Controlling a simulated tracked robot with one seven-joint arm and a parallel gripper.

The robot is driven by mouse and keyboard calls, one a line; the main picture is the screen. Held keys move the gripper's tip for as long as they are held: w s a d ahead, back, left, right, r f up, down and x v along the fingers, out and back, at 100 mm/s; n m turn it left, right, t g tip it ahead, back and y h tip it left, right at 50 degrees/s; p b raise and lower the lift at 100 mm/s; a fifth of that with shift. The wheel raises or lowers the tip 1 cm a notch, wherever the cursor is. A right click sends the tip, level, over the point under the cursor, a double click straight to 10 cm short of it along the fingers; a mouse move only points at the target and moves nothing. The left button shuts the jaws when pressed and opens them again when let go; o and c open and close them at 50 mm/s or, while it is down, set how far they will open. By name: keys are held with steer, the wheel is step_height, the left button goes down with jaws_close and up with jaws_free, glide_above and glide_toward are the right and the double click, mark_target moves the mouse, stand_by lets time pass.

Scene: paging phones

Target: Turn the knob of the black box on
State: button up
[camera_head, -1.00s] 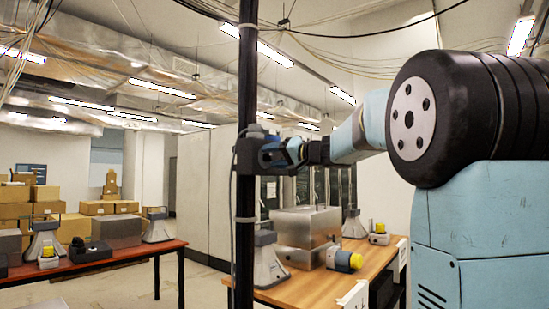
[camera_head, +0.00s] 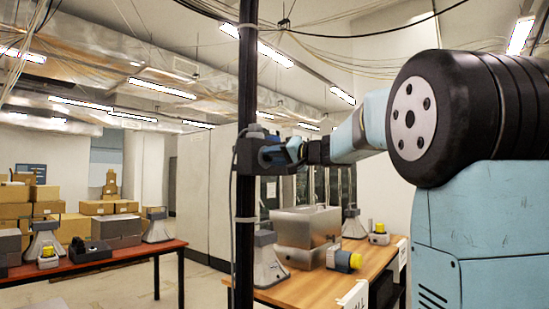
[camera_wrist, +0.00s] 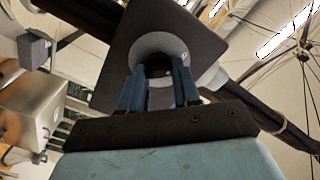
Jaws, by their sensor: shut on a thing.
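The black box (camera_head: 247,154) is fixed to a dark vertical pole left of my arm. In the wrist view the black box (camera_wrist: 112,72) fills the upper middle, tilted in the picture. A pale round collar on its face surrounds the dark knob (camera_wrist: 158,72). My gripper (camera_wrist: 158,84) has one blue finger on each side of the knob and is shut on it. The fingers hide parts of the knob and collar, and its exact turn angle cannot be told. In the head view my gripper (camera_head: 268,156) meets the box from the right.
A red-brown table (camera_head: 130,258) stands at left with similar devices. The pole (camera_head: 244,270) and hanging cables are close to my gripper.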

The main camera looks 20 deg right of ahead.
steer(key=m, duration=0.4)
steer(key=shift+d+f+m, duration=0.1)
steer(key=shift+f+m, duration=0.15)
steer(key=shift+m, duration=0.05)
steer(key=shift+f+m, duration=0.15)
steer(key=shift+m, duration=2)
steer(key=shift+f+m, duration=0.15)
steer(key=shift+m, duration=1.95)
steer(key=shift+f+m, duration=0.15)
steer(key=shift+m, duration=2)
steer(key=o, duration=0.9)
steer(key=shift+w, duration=0.1)
steer(key=shift+c, duration=0.2)
steer(key=shift+o, duration=1)
steer(key=shift+r, duration=0.2)
